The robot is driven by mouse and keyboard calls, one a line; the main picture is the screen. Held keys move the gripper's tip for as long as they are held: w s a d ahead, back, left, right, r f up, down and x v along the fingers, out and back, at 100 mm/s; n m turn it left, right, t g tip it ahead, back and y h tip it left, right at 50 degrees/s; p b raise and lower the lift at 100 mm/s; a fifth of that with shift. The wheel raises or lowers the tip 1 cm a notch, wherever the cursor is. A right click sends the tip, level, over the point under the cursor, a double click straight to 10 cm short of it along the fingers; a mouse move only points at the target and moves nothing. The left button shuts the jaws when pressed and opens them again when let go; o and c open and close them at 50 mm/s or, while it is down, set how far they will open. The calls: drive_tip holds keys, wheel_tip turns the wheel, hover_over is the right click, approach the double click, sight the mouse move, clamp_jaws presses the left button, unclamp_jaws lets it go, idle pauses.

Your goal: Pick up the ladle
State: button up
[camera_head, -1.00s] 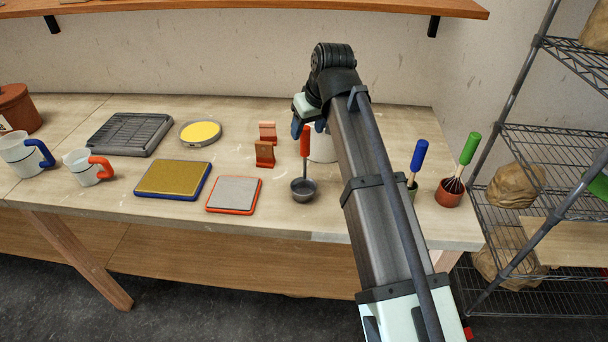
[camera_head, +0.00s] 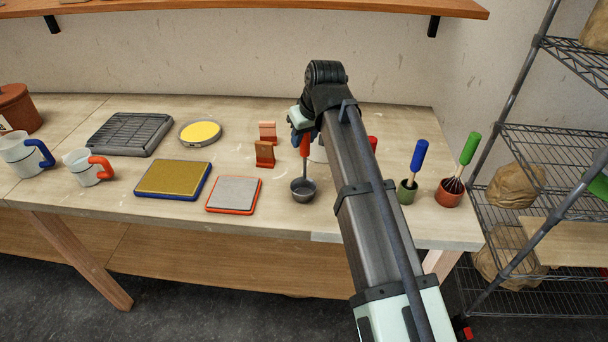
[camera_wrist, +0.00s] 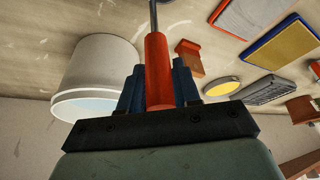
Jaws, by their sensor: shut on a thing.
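The ladle (camera_head: 304,189) has a red handle, a thin metal shaft and a dark grey bowl. It is upright, with its bowl at the table surface in the head view; I cannot tell whether it touches. My gripper (camera_head: 304,138) is at the top of the handle. In the wrist view, the blue fingers of my gripper (camera_wrist: 159,88) are on both sides of the red ladle handle (camera_wrist: 158,70), shut on it. The ladle bowl is out of the wrist view.
A white pot (camera_wrist: 100,75) stands close beside the gripper. Wooden blocks (camera_head: 265,154) and a red-edged board (camera_head: 233,194) lie to the left. Utensils in a green pot (camera_head: 407,193) and a red pot (camera_head: 449,194) stand right. The table's front edge is near.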

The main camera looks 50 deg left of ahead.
clamp_jaws()
